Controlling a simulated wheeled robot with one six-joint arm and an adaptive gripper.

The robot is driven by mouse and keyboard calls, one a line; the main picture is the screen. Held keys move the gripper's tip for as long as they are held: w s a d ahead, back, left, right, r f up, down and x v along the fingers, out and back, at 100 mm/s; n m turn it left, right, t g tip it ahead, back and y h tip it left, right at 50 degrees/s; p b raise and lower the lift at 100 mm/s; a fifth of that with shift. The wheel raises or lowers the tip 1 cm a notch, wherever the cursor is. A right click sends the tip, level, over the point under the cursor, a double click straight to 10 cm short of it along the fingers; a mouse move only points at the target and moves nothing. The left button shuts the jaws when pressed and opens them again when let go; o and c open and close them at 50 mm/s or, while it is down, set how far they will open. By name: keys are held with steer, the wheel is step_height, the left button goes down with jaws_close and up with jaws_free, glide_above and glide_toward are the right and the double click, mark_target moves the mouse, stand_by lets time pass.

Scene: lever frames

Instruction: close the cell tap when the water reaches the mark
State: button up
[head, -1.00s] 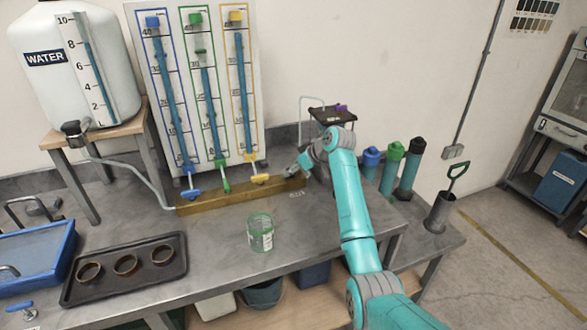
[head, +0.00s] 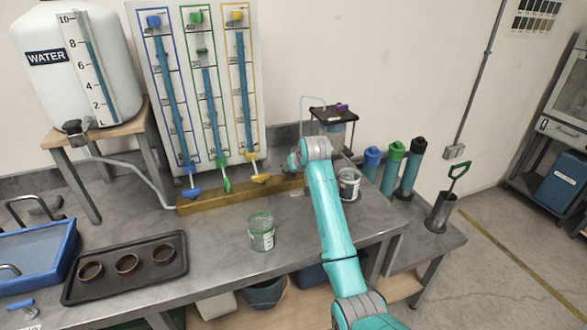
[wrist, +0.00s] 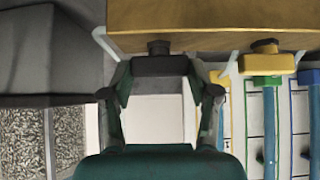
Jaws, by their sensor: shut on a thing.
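A black tap handle (wrist: 160,66) sits on the brass-coloured manifold bar (wrist: 220,18) beside the yellow tap (wrist: 265,62). I take it for the cell tap. My gripper (wrist: 160,84) is shut on this black handle, one finger on each side. In the head view my gripper (head: 293,163) is at the bar's right end, and my arm hides most of it and the handle. The clear cell (head: 336,132) with a black lid stands behind my arm. It looks bluish inside. Its mark and exact water level are too small to tell.
The board with blue, green and yellow tubes (head: 221,80) stands behind the bar, left of my arm. A glass beaker (head: 262,232) and a grey pot (head: 349,184) flank my forearm. Capped cylinders (head: 391,168) stand right. A tray with cups (head: 90,294) is front left.

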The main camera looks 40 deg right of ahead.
stand_by(0.3)
steer(key=o, duration=1.2)
steer(key=shift+c, duration=0.2)
steer(key=v, duration=1.2)
steer(key=shift+f, duration=0.1)
